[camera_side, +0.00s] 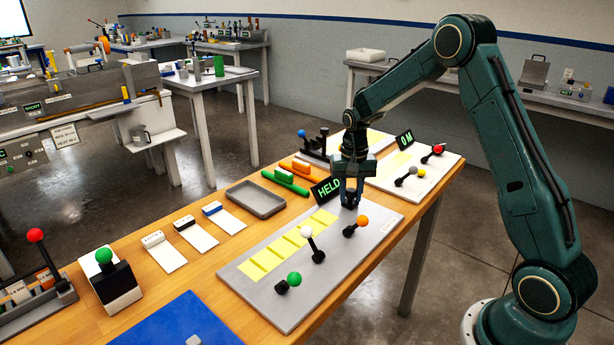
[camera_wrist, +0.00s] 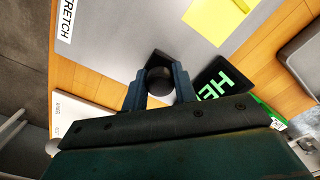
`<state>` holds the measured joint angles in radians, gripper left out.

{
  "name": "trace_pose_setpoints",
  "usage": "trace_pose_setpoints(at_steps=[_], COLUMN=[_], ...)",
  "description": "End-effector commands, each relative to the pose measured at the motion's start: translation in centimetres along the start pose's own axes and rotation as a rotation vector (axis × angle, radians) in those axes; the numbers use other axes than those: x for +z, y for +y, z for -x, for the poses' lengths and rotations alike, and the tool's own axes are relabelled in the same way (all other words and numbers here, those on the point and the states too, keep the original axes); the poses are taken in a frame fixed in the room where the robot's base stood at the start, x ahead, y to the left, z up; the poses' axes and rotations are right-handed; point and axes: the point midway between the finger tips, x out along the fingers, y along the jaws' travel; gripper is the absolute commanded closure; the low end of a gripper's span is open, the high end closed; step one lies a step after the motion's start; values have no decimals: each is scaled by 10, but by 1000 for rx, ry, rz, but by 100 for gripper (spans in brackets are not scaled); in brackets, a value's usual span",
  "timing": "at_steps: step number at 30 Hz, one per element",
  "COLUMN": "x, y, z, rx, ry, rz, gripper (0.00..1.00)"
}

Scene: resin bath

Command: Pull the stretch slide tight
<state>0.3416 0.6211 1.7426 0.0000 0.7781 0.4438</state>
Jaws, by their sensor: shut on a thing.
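A grey board (camera_side: 335,268) lies on the wooden bench, with a row of yellow pads and levers with green, white and orange balls. In the wrist view its label (camera_wrist: 67,22) is cut off and reads "RETCH". A black knob (camera_wrist: 160,74) on a dark mount stands at the board's far edge. My gripper (camera_side: 349,192) points down there, and its two blue-grey fingers (camera_wrist: 159,92) are shut on the knob from both sides. In the side view the fingers hide most of the knob. A black display (camera_side: 327,190) beside it reads "HELD" in green.
A second board (camera_side: 432,175) with an "OM" display (camera_side: 405,139) lies beyond my gripper. A grey tray (camera_side: 256,198), green and orange blocks (camera_side: 285,180) and white cards (camera_side: 164,252) lie to the left. A blue mat (camera_side: 178,325) lies at the front.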

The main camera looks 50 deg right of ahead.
Motion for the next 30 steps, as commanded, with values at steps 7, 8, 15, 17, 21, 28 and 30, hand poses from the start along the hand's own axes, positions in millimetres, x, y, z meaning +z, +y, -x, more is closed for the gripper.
trace_pose_setpoints(at_steps=[7,8,15,17,21,28,30], x=[4,6,26,32,43,49,50], y=[5,7,27,33,44,50,50], z=[1,1,1,1,1,1,1], rx=[0,0,0,0,0,1,2], ry=[0,0,0,0,1,0,-1], rz=[-1,-1,-1,-2,-1,-1,-2], gripper=[100,100,100,100,100,100,100])
